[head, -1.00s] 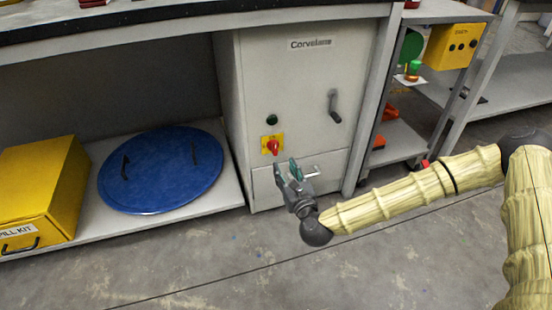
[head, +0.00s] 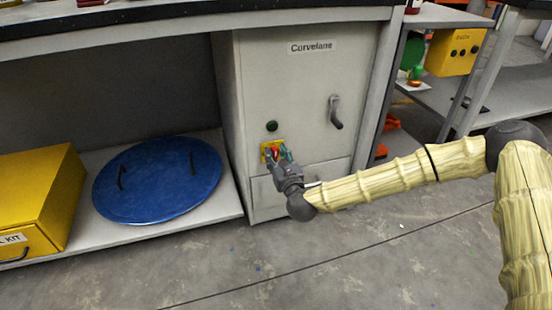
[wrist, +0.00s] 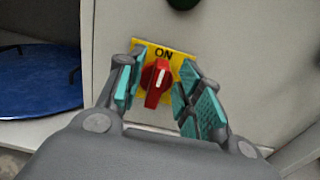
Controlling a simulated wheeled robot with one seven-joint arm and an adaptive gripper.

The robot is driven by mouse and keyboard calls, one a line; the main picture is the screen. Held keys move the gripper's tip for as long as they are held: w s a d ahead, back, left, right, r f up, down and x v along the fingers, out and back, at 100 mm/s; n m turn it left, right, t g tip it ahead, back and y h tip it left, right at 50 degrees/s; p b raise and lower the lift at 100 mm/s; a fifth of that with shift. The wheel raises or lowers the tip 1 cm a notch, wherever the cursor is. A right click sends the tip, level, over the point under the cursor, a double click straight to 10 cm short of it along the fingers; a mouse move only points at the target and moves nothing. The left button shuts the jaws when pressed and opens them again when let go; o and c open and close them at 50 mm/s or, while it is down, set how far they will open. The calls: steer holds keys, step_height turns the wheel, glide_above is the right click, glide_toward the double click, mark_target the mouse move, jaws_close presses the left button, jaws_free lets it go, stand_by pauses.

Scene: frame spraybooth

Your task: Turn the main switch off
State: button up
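The main switch is a red rotary knob (wrist: 156,83) on a yellow plate (wrist: 182,62) marked ON, on the front of the grey cabinet (head: 300,90). The white line on the knob stands nearly upright, pointing toward ON. My gripper (wrist: 160,95) is open, its teal-padded fingers on either side of the knob. Gaps show between the knob and both pads in the wrist view. In the head view my gripper (head: 279,158) is in front of the switch and covers part of the plate; a bit of the red knob (head: 274,153) shows between the fingers.
A green round button or lamp (head: 271,126) sits just above the switch. A dark door handle (head: 335,112) is to the right. A drawer front lies below. A blue round lid (head: 158,180) and a yellow spill kit box (head: 40,200) are on the shelf at left.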

steer(key=shift+w+a, duration=0.1)
steer(key=shift+w, duration=0.05)
jaws_close()
